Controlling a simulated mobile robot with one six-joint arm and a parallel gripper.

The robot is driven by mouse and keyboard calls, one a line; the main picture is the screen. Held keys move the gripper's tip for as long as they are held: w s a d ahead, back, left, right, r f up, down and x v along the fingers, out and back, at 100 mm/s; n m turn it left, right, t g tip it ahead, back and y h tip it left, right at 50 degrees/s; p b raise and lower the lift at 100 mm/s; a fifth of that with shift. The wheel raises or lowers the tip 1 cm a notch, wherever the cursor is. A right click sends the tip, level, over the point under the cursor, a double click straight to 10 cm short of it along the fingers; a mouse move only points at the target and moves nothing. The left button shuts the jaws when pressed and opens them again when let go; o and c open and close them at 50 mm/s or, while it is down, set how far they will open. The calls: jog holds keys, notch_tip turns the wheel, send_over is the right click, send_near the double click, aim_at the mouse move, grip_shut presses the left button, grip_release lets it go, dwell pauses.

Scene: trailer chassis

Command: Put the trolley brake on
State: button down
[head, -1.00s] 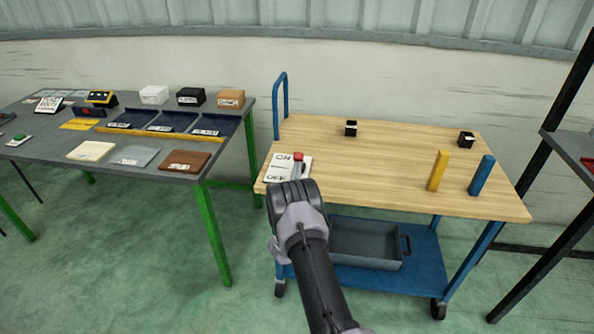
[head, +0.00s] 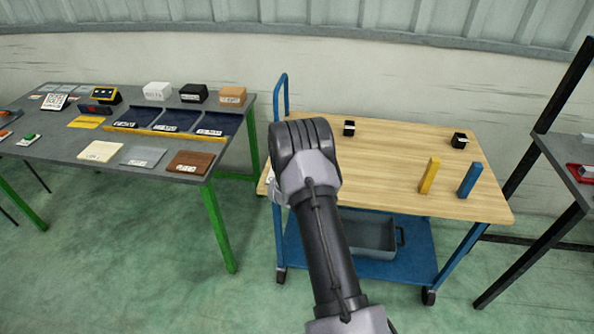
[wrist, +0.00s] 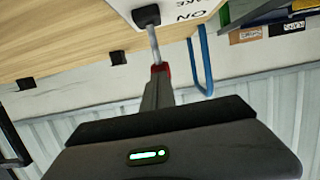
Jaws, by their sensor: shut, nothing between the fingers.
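The trolley (head: 400,170) has a wooden top and blue frame. Its white brake plate (wrist: 185,12) shows in the wrist view with "ON" and part of "BRAKE" legible. The brake lever (wrist: 153,45) is a grey rod from a black pivot, with a red knob (wrist: 164,69) at its end. My gripper (wrist: 158,76) is shut and empty, its fingertips at the red knob; I cannot tell whether they touch it. In the head view my arm hides the lever and nearly all of the plate, and the fingertips are hidden too.
Two small black blocks (head: 349,128) (head: 459,140), a yellow post (head: 429,175) and a blue post (head: 469,180) stand on the trolley top. A blue handle (head: 284,90) rises at its left end. A cluttered grey table (head: 75,140) stands left. The top's middle is clear.

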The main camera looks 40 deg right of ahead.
jog(key=shift+w+d, duration=0.15)
jog(key=shift+d, duration=0.1)
jog(key=shift+w+d+b, duration=0.45)
jog(key=shift+d+b, duration=0.05)
jog(key=shift+b, duration=0.1)
jog(key=shift+w+d, duration=0.15)
jog(key=shift+d, duration=0.05)
jog(key=shift+r+b, duration=0.3)
jog(key=shift+b, duration=0.05)
jog(key=shift+d, duration=0.1)
